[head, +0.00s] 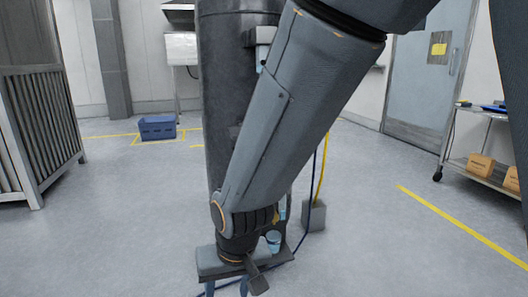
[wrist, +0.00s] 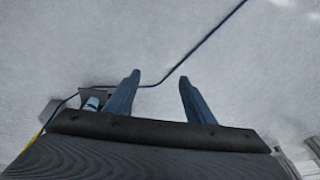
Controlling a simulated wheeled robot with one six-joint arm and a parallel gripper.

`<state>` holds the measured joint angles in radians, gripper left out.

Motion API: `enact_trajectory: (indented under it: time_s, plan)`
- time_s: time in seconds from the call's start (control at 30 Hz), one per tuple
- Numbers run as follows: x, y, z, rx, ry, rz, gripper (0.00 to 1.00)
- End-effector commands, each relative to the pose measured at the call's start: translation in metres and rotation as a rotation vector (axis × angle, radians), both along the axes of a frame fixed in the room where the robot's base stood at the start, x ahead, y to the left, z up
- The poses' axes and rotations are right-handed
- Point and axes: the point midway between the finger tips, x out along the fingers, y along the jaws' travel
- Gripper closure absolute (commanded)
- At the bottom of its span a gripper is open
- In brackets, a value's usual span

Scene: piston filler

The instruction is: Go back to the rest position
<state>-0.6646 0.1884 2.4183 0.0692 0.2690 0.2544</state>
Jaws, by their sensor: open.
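Nothing is held. In the head view my arm reaches down from the upper right, and the gripper (head: 226,291) points down at the bottom edge. Its fingertips are cut off there. No object touches the fingers in the wrist view.
A grey block (head: 314,215) with a yellow cable (head: 322,175) stands on the floor right of my wrist. A dark blue cable crosses the floor. A blue crate (head: 157,127) lies back left, a slatted grey rack (head: 45,130) left, a cart with boxes (head: 480,165) right.

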Motion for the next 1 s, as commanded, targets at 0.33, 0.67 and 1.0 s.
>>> enact_trajectory:
  time_s: [0.33, 0.67, 1.0]
  plan:
    - [-0.101, -0.052, 0.023, -0.141, 0.146, 0.254, 0.51]
    - [-0.105, -0.081, 0.063, -0.157, 0.174, 0.206, 0.51]
    - [-0.096, -0.128, 0.132, -0.152, 0.187, 0.054, 0.51]
